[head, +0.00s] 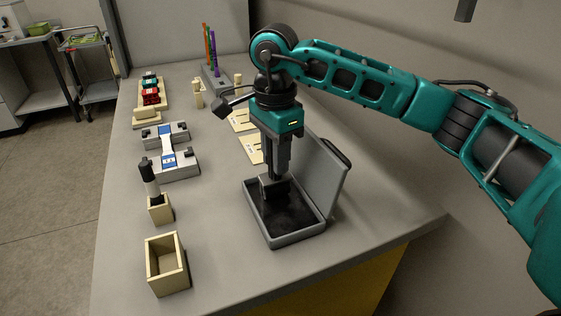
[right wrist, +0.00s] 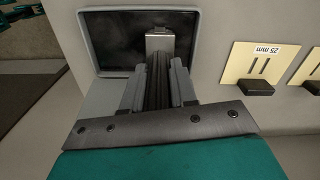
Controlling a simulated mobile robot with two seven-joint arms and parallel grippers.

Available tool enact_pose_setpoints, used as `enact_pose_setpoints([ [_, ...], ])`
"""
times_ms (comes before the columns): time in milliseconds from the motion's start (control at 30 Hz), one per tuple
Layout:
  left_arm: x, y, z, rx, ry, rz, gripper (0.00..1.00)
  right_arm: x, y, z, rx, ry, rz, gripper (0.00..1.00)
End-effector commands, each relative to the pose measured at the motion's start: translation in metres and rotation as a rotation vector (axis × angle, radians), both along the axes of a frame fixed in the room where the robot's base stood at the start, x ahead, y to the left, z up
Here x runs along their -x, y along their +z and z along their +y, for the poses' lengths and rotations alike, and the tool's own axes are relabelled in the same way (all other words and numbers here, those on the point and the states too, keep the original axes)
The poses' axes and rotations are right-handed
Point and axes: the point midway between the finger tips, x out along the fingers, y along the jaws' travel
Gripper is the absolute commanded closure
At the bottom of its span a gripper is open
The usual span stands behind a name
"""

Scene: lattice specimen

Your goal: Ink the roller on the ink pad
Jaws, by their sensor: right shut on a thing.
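My right gripper (head: 275,168) points down over the ink pad (head: 300,237), a grey open box with a black inked surface and its lid raised on the right. The gripper is shut on the dark handle of the roller (head: 272,188). The roller's head is inside the box, near its back left part. The right wrist view shows the roller's grey metal frame (right wrist: 160,38) against the black pad (right wrist: 110,38), past the gripper's fingers (right wrist: 157,88). I cannot tell whether the roller touches the ink. My left gripper is not in view.
An empty wooden box (head: 151,271) stands at the front left. Behind it, a wooden block (head: 159,209) holds a black-handled tool. A grey and blue fixture (head: 168,160) and slotted cards (head: 250,150) lie farther back. The bench front beside the pad is clear.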

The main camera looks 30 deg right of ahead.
Motion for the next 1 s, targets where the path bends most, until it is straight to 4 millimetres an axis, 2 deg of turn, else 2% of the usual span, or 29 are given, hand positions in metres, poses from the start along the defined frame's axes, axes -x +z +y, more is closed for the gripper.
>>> enact_pose_setpoints([
  [133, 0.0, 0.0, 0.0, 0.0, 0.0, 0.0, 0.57, -0.006, -0.001, 0.0, -0.001, 0.001, 0.002, 1.0],
  [467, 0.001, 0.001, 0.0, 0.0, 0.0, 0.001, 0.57, -0.006, 0.001, 0.0, -0.001, 0.002, 0.001, 1.0],
  [1000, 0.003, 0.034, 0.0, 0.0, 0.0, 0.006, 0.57, -0.007, 0.053, 0.0, -0.001, 0.001, -0.001, 1.0],
])
